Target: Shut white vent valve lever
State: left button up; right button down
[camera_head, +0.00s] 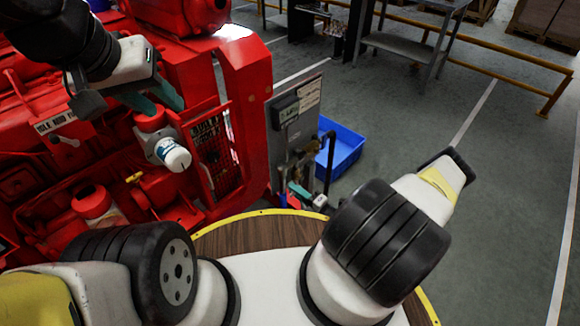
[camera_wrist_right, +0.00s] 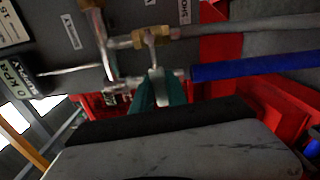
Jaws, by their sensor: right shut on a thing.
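In the right wrist view, the white vent valve lever (camera_wrist_right: 160,92) comes down from a small brass valve (camera_wrist_right: 151,38). The teal fingers of my right gripper (camera_wrist_right: 161,82) are shut on it from both sides, hiding its edges. In the head view, the lever is too small to make out. A teal finger of what looks like my right gripper (camera_head: 299,191) shows low at the labelled grey panel (camera_head: 296,112). My left gripper (camera_head: 155,97) has its teal fingers apart and empty, above a white-capped fitting (camera_head: 174,155) on the red engine.
In the wrist view, a blue sleeve (camera_wrist_right: 245,69) on a pipe lies right of the lever, close to the fingers. The red engine (camera_head: 247,95) fills the left of the head view. A blue bin (camera_head: 343,150) stands behind the panel.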

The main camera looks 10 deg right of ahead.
jog(key=shift+r+m, duration=0.15)
jog(key=shift+m, duration=0.15)
jog(key=c, duration=1.3)
grip_release()
jog(key=shift+d, duration=0.1)
jog(key=v, duration=0.7)
jog(key=shift+s+d, duration=0.2)
jog(key=shift+s, duration=0.15)
